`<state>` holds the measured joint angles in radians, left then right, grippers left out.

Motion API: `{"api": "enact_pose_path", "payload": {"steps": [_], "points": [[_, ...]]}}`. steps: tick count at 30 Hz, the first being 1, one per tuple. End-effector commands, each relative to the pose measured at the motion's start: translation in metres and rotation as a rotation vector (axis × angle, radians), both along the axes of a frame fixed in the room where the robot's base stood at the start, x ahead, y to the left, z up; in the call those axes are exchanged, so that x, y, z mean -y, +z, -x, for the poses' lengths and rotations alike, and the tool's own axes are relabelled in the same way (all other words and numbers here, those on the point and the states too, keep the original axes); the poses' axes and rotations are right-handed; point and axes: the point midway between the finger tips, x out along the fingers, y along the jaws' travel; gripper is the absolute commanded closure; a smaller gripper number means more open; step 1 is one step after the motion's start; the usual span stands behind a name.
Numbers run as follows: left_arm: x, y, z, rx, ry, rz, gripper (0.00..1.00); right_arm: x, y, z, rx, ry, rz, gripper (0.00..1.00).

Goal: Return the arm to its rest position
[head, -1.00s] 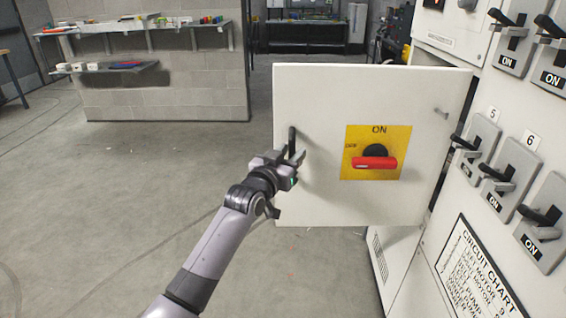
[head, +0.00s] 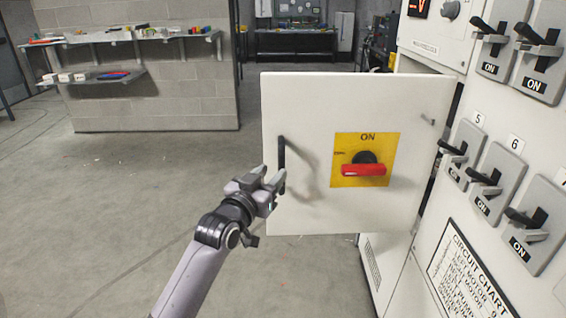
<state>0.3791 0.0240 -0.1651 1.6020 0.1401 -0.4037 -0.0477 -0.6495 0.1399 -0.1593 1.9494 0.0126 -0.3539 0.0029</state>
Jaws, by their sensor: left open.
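My left gripper (head: 272,180) is open, just left of and below the black door handle (head: 282,160). Nothing shows between its fingers. A small gap seems to lie between the fingers and the handle, but I cannot tell the depth. The white cabinet door (head: 300,215) stands swung open, facing me. It carries a yellow plate (head: 385,145) marked ON with a red rotary switch lever (head: 363,170) lying level. My left arm reaches up from the bottom edge. My right gripper is not in view.
The white cabinet (head: 400,265) on the right carries several black-levered breakers (head: 460,155) marked ON and a circuit chart (head: 465,270). A block wall with shelves (head: 130,35) stands at the back left. The grey floor (head: 110,210) at left is clear.

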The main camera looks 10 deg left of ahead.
Motion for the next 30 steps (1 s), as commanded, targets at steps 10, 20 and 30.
{"api": "enact_pose_path", "payload": {"steps": [10,20,30], "points": [[-0.014,-0.129,0.084,-0.203,0.015,-0.039,0.60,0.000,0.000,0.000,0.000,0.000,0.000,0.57],[-0.027,-0.238,0.219,-0.444,0.012,-0.090,0.60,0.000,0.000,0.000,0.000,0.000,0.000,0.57],[-0.032,-0.281,0.323,-0.608,-0.004,-0.123,0.60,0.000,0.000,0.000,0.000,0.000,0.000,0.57]]}}
